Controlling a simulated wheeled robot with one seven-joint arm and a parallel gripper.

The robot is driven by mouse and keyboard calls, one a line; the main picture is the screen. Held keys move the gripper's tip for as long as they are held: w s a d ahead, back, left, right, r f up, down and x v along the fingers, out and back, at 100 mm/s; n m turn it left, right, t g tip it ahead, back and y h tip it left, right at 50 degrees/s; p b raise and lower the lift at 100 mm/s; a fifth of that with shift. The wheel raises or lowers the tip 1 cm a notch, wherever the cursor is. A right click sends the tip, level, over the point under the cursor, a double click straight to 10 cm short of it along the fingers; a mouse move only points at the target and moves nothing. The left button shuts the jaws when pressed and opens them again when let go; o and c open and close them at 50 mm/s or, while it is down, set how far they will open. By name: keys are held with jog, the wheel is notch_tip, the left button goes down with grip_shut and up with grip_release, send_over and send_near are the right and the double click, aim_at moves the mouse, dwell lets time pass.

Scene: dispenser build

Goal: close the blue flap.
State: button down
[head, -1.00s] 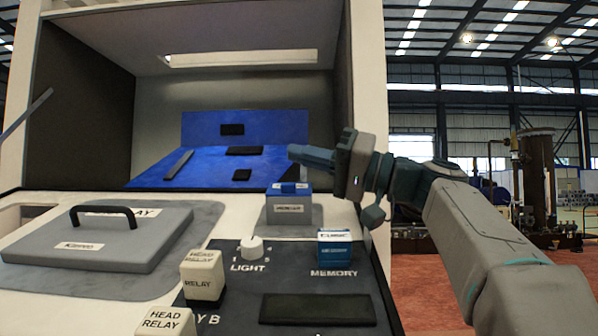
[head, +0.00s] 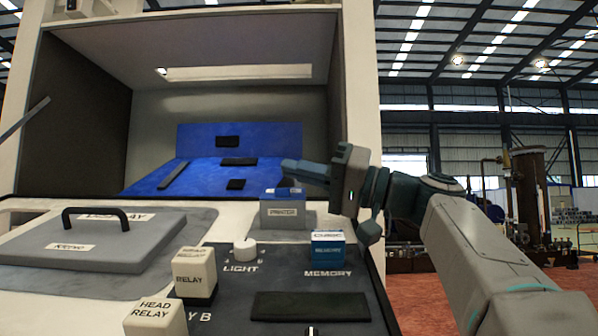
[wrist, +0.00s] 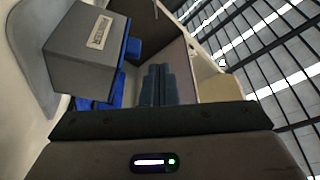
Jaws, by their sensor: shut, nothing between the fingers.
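A large blue panel (head: 196,176) lies across the floor of the open cabinet bay, with an upright blue panel (head: 262,137) behind it. A small grey box labelled PRINTER (head: 284,215) stands in front and has a blue top (head: 279,192). I cannot tell for certain which blue part is the flap. My gripper (head: 288,169) is shut and empty, its fingers pointing left just above the printer box's blue top; contact cannot be told. In the wrist view the fingers (wrist: 158,84) are together beside the grey box (wrist: 92,48), with blue surfaces (wrist: 117,92) partly hidden beyond.
Several dark blocks lie on the blue panels. A grey lid with a black handle (head: 95,212) is at left. The console carries a white LIGHT knob (head: 246,249), a blue MEMORY block (head: 327,246) and white RELAY blocks (head: 194,275). The bay's right wall stands close behind my gripper.

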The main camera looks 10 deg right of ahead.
jog(key=shift+r, duration=0.1)
notch_tip(320, 180, up, 4)
jog(key=s+p, duration=0.2)
jog(key=p, duration=0.2)
jog(key=d+f, duration=0.3)
jog(key=d, duration=0.6)
jog(key=shift+w+d+f+b, duration=0.15)
jog(key=shift+f+b, duration=0.15)
jog(key=shift+b, duration=0.05)
